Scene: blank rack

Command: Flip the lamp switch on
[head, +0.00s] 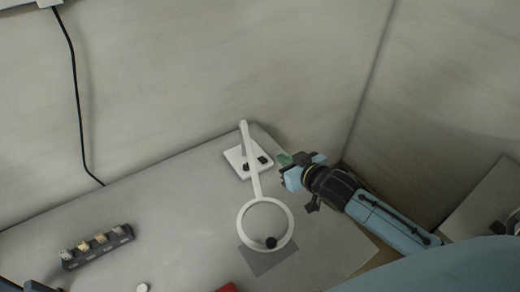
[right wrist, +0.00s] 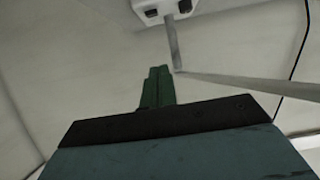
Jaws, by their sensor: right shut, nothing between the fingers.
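The white lamp (head: 254,180) stands on the grey table, with a square base, a leaning arm and a ring-shaped head. Its base (head: 233,157) carries two small black parts, the right one a rocker-like switch (head: 262,160). In the right wrist view the base (right wrist: 165,4) shows at the top edge, with dark parts on it. My right gripper (head: 284,160) is just right of the base, apart from it. Its green fingers (right wrist: 158,85) are shut and empty. A dark part at the head view's bottom left corner may be my left gripper; its fingers cannot be made out.
A dark block with several switch-like pieces (head: 97,246) lies at the table's left. A grey square (head: 268,260) lies under the lamp's ring, where a black knob (head: 270,242) shows. A red object (head: 228,288) is at the bottom edge. Walls stand behind and right.

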